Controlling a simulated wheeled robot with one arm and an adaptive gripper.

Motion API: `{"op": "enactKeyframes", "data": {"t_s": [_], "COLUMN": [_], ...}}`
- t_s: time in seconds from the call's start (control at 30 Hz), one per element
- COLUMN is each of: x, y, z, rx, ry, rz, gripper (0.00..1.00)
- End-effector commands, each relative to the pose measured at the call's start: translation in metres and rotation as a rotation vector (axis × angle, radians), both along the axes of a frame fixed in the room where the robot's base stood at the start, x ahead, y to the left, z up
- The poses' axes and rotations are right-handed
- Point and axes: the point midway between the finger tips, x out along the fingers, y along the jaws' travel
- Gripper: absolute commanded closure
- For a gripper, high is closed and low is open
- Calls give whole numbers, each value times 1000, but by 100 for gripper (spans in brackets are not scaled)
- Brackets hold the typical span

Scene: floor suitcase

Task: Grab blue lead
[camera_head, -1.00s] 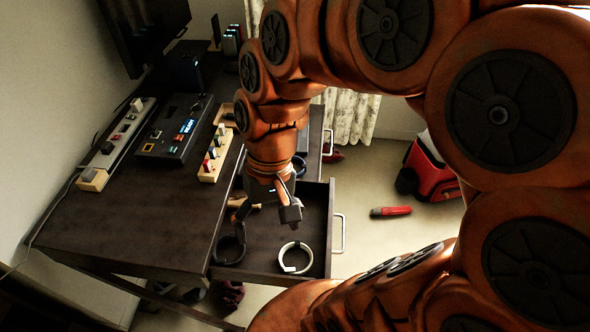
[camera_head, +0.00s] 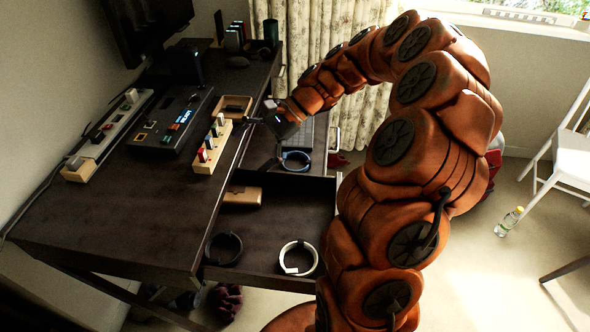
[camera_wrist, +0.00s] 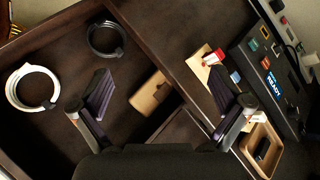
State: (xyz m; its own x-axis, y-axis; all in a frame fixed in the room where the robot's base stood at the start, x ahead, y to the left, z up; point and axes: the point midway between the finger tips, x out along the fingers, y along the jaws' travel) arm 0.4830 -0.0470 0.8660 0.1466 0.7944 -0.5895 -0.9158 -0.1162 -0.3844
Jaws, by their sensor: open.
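The blue lead (camera_head: 296,167) is a coiled ring in the rear drawer, just right of my gripper in the head view. I cannot make it out in the wrist view. My gripper (camera_head: 259,143) is open above the area between the desk top and the drawers. A black coil (camera_head: 224,249) and a white coil (camera_head: 298,270) lie in the front drawer; both also show in the wrist view, black (camera_wrist: 104,52) and white (camera_wrist: 54,88).
A wooden block (camera_head: 243,195) lies in the front drawer. The desk top (camera_head: 130,215) carries a wooden strip with pegs (camera_head: 208,158), a dark console (camera_head: 170,133) and a wooden tray (camera_head: 233,104).

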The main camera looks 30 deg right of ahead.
Motion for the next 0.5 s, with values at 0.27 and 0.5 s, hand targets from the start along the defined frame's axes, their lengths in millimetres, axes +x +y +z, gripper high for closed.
{"op": "enactKeyframes", "data": {"t_s": [0.27,0.5], "x": [41,49], "y": [-94,-183], "z": [-70,-133], "rx": [177,318], "ry": [117,215], "rz": [-336,-613], "gripper": [0,0]}}
